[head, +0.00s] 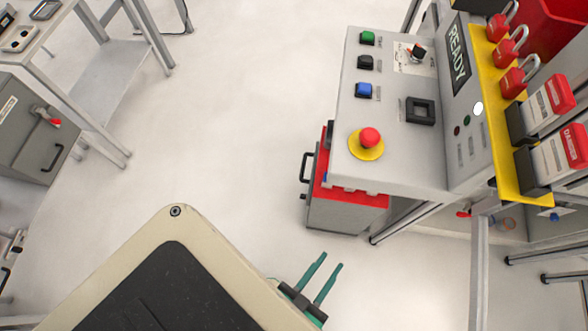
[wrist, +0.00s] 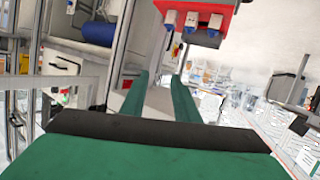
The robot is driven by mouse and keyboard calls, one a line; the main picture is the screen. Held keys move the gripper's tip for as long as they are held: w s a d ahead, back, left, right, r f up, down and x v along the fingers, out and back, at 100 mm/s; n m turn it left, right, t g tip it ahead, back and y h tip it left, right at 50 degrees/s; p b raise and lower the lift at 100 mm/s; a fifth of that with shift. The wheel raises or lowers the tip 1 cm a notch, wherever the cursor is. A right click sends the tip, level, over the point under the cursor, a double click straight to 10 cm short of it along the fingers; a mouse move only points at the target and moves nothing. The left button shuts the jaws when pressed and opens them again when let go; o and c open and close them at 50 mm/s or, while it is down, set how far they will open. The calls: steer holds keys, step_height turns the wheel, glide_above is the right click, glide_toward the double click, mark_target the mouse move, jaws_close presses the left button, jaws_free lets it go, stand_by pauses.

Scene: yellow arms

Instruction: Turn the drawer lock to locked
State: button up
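A grey drawer cabinet (head: 22,135) stands at the left edge of the head view, with a dark pull handle (head: 53,158) on its front. A small red-handled fitting (head: 50,118) sits above that handle. It may be the drawer lock, but it is too small to read its position. My gripper (head: 331,260) is at the bottom centre of the head view, over open floor and far from the cabinet. Its two green fingers are apart with nothing between them. The wrist view also shows my gripper (wrist: 160,78) open and empty.
A control console (head: 395,130) with buttons and a red emergency stop (head: 370,137) stands at the right. Red padlocks (head: 513,82) hang on its yellow rack. A red-topped grey box (head: 345,205) stands below it. The floor (head: 230,110) between console and cabinet is clear.

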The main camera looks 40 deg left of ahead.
steer(key=w+a+f+n+g+y, duration=0.1)
steer(key=w+a+f+n, duration=0.1)
steer(key=f+n, duration=0.35)
steer(key=w+a+f+n+g+y, duration=0.1)
steer(key=w+a+f+n, duration=0.15)
steer(key=f, duration=0.55)
steer(key=w+a+f+n+g+y, duration=0.1)
steer(key=w+a+f+n+g, duration=0.15)
steer(key=f, duration=0.45)
steer(key=n+g+y, duration=0.1)
steer(key=n+g, duration=0.2)
steer(key=n, duration=0.9)
glide_toward(301, 198)
steer(key=x, duration=1)
steer(key=shift+s, duration=0.1)
steer(key=shift+c, duration=0.3)
steer(key=shift+t, duration=0.25)
jaws_close()
